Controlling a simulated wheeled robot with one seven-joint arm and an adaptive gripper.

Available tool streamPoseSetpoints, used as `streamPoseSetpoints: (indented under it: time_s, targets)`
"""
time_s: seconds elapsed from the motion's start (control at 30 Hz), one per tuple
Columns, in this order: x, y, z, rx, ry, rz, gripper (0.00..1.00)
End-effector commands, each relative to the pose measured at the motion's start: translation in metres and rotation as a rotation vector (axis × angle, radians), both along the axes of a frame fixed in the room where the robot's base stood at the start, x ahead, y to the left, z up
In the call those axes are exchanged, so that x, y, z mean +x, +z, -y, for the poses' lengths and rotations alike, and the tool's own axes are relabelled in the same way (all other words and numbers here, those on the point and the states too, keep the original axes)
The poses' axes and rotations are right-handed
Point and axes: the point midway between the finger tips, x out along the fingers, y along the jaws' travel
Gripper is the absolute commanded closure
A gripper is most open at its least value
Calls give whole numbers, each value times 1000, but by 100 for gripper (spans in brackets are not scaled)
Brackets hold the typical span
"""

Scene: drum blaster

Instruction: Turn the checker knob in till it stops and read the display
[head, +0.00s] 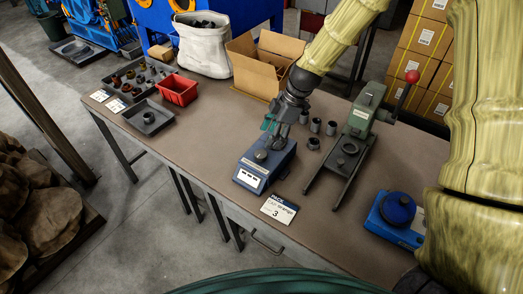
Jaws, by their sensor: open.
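The checker is a small blue box (264,164) on the bench near its front edge. Its pale display panel (247,179) faces the front; its reading is too small to make out. A round grey knob (261,155) shows on top of the box, partly hidden by my gripper. My gripper (270,140) is open and points down over the box, right at the knob. I cannot tell whether the fingers touch the knob.
A printed card (279,208) lies in front of the checker. A green press (352,135) with a red-balled lever stands to the right, with several grey cylinders (315,125) beside it. A cardboard box (262,66) and red bin (178,88) stand behind.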

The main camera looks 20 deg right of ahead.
Motion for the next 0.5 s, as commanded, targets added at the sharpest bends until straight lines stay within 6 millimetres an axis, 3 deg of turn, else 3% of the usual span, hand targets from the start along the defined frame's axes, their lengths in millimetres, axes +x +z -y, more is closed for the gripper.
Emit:
streamPoseSetpoints:
  time_s: [0.5]
  targets:
    - [3,-54,-24,-1,3,-3,39]
